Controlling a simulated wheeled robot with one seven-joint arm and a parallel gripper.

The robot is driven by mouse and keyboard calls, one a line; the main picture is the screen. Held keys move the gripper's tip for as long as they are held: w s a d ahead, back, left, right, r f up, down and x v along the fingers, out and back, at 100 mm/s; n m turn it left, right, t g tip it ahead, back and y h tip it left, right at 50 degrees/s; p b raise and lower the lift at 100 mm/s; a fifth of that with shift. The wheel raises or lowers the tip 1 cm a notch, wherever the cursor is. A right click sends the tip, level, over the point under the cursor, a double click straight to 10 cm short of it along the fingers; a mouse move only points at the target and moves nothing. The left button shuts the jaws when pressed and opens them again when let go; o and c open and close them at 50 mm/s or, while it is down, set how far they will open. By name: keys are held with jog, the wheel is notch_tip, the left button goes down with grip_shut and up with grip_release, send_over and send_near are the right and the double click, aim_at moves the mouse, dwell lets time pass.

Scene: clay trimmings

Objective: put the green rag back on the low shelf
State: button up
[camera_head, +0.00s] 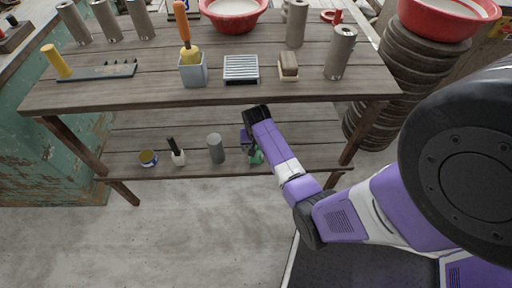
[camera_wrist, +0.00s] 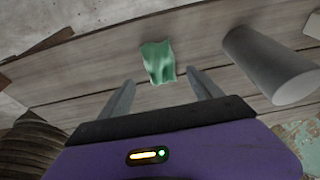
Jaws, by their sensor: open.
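The green rag (camera_wrist: 158,62) lies crumpled on the low shelf's wooden boards (camera_wrist: 100,62). In the wrist view it is just beyond and between the fingertips of my gripper (camera_wrist: 161,84), which is open with nothing between its fingers. In the head view only a bit of the rag (camera_head: 257,158) shows beside my arm, over the low shelf (camera_head: 205,172). My arm hides most of the gripper and part of the rag there. I cannot tell whether the fingers touch the rag.
The cylinder (camera_wrist: 268,65) is close to my right finger in the wrist view. The tabletop (camera_head: 130,92) overhangs the shelf.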

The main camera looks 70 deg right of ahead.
jog(key=s+a+r+n+t, duration=0.2)
jog(key=s+a+n+t, duration=0.15)
jog(key=a, duration=0.85)
jog(key=s+a+r+n+t, duration=0.2)
jog(key=a+n+t, duration=0.15)
jog(key=a, duration=0.85)
jog(key=s+a+r+n+t+y, duration=0.1)
jog(key=s+a+r+n+t, duration=0.1)
jog(key=r, duration=0.6)
jog(key=s+a+r+n+t+y, duration=0.1)
jog(key=s+a+r+n+t, duration=0.1)
jog(key=s+a+r, duration=0.3)
jog(key=s+a+r+n+t+y, duration=0.1)
jog(key=a+r, duration=0.4)
jog(key=r, duration=0.8)
jog(key=shift+s+a+r+n+t, duration=0.15)
jog(key=shift+s+a+n+t, duration=0.2)
jog(key=shift+s+n+t, duration=0.7)
jog(key=shift+s+m+g, duration=0.2)
jog(key=shift+m+g, duration=0.05)
jog(key=shift+m, duration=0.1)
notch_tip(320, 180, up, 16)
jog(key=p, duration=1.5)
jog(key=shift+p, duration=0.35)
